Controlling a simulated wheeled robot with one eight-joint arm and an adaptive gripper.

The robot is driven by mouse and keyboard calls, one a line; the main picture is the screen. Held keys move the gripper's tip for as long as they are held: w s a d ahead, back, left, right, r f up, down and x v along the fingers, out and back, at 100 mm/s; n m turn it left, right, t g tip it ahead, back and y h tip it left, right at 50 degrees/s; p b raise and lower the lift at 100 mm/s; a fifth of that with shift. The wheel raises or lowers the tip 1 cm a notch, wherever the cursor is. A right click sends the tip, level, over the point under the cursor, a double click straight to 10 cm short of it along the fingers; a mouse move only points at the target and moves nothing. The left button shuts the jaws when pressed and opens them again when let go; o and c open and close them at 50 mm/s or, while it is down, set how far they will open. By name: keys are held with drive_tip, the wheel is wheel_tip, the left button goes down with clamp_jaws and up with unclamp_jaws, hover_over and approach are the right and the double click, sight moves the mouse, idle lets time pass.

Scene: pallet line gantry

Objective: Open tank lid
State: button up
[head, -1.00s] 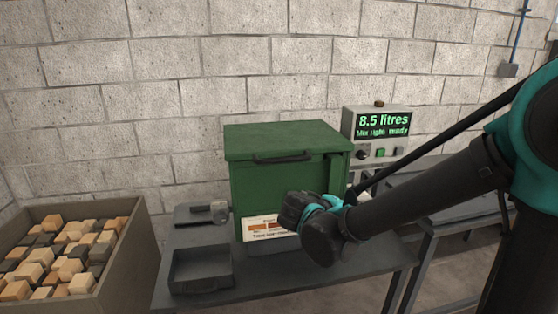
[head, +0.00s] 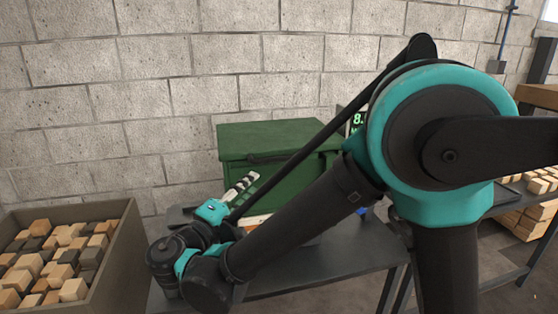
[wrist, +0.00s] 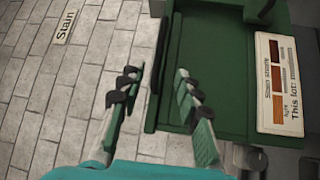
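The green tank (head: 235,173) stands on the dark bench against the wall, and its lid (head: 270,136) looks shut. The dark lid handle (head: 262,157) is on the front edge, partly hidden by my arm. My gripper (head: 251,180) is in front of the tank's left side, a little below the handle. Contact cannot be told.
A bin of wooden blocks (head: 60,262) stands at the left. The bench (head: 310,265) has bare top in front of the tank. The display unit (head: 356,120) is mostly hidden behind my arm. A stack of timber (head: 530,215) is at the right. A "Stain" sign (wrist: 65,26) is on the wall.

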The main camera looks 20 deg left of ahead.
drive_tip(key=x, duration=1.4)
drive_tip(key=shift+w+d, duration=0.1)
drive_tip(key=shift+w, duration=0.3)
clamp_jaws()
